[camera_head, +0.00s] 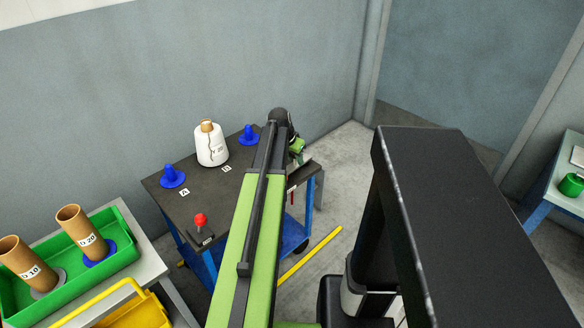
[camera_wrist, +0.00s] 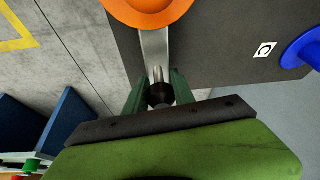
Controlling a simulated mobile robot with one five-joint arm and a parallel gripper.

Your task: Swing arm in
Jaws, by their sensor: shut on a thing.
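My gripper (camera_wrist: 158,88) is shut on a small dark and metal peg at the end of a flat metal bar (camera_wrist: 156,50) in the wrist view. The bar runs up from the jaws to an orange round part (camera_wrist: 147,8), cut off by the top edge. The bar lies at the edge of a dark tabletop (camera_wrist: 222,50). In the head view my arm hides the bar and the orange part. My gripper (camera_head: 297,148) shows only partly there, beyond my arm at the right side of the dark table (camera_head: 205,184).
The table carries a white yarn cone (camera_head: 211,147), blue pegs (camera_head: 173,176) (camera_head: 249,136) and a red knob (camera_head: 200,220). A green tray (camera_head: 125,262) with cardboard tubes stands at lower left by a yellow bin (camera_head: 135,308). A yellow floor line (camera_head: 310,255) crosses open floor.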

